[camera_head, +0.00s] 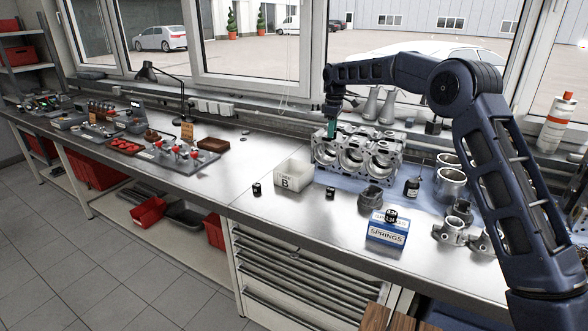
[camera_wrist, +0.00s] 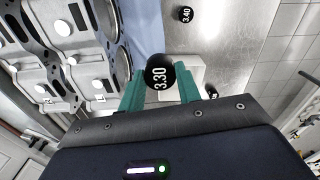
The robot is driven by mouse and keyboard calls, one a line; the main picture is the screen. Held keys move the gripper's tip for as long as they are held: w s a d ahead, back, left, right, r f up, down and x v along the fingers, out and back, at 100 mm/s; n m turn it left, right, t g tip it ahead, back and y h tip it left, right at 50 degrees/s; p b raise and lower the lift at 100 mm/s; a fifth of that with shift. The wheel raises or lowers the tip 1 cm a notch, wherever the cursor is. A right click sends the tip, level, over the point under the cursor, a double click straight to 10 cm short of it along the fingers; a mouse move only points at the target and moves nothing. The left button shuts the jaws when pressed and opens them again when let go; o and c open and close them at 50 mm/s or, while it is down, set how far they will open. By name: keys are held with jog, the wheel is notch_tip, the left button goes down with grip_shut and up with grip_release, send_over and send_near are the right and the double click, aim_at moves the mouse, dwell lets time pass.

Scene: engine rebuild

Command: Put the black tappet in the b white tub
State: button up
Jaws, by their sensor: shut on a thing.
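My gripper (camera_head: 331,130) is over the left end of the metal engine block, to the right of and behind the white tub marked B (camera_head: 303,183) in the head view. In the wrist view its green fingers (camera_wrist: 160,86) are shut on a black tappet marked 3.30 (camera_wrist: 160,73). The tub shows partly behind that tappet in the wrist view (camera_wrist: 197,76). Other black tappets stand left of the tub (camera_head: 257,188), right of it (camera_head: 330,193) and on the springs box (camera_head: 391,215). One marked 3.40 (camera_wrist: 186,14) shows in the wrist view.
The engine block (camera_head: 357,158) stands on a blue mat behind and right of the tub. The blue and white springs box (camera_head: 386,232) is near the front edge, with metal parts to its right. The bench (camera_head: 225,185) left of the tub is mostly clear.

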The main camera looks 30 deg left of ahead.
jog(key=s+a+f, duration=0.1)
jog(key=s+a, duration=0.4)
jog(key=a, duration=0.6)
jog(key=f, duration=2)
jog(key=shift+a+f, duration=0.1)
jog(key=shift+a, duration=0.1)
jog(key=shift+f, duration=0.1)
jog(key=o, duration=1)
jog(key=shift+c, duration=0.2)
notch_tip(320, 180, up, 12)
jog(key=shift+w, duration=0.1)
